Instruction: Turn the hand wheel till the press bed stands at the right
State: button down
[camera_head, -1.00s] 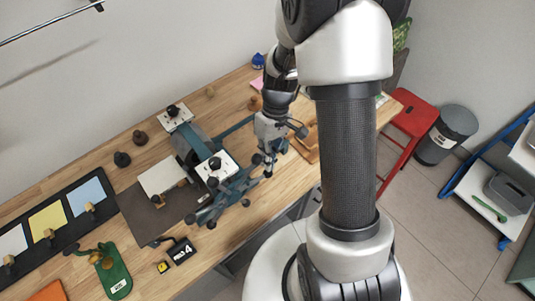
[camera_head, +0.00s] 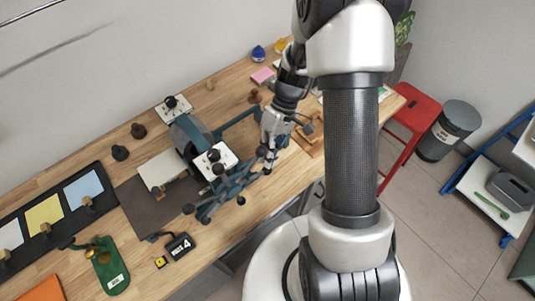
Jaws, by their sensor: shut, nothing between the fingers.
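The etching press (camera_head: 195,133) stands on the wooden bench with a dark teal frame. Its hand wheel (camera_head: 225,190) is on the near side, with teal spokes ending in black knobs. The dark press bed (camera_head: 143,207) reaches out to the left of the roller, with a pale sheet (camera_head: 161,170) on it. To the right of the roller, the teal frame rails look empty. My gripper (camera_head: 266,158) is shut at the wheel's upper right, close to a spoke knob. I cannot tell whether it touches. The wheel's hub is partly hidden.
Dark knobs (camera_head: 120,152) stand behind the bed. A red stool (camera_head: 412,112) and a bin (camera_head: 449,130) stand right of the bench.

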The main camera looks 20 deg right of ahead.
jog(key=f+y+b, duration=0.2)
jog(key=a+f+g+y+b, duration=0.1)
jog(key=f+b, duration=0.1)
jog(key=a+f+g+y+b, duration=0.1)
jog(key=f+y+b, duration=0.1)
jog(key=f, duration=0.1)
jog(key=shift+s+a+n+y, duration=0.2)
jog(key=shift+s+n+y, duration=0.1)
jog(key=shift+s, duration=0.05)
jog(key=shift+s+a+f+y+b, duration=0.15)
jog(key=shift+a+f+y+b, duration=0.35)
jog(key=shift+f+y, duration=0.1)
jog(key=shift+b+x, duration=0.4)
jog(key=shift+x, duration=0.35)
jog(key=shift+a+f, duration=0.1)
jog(key=shift+f, duration=0.05)
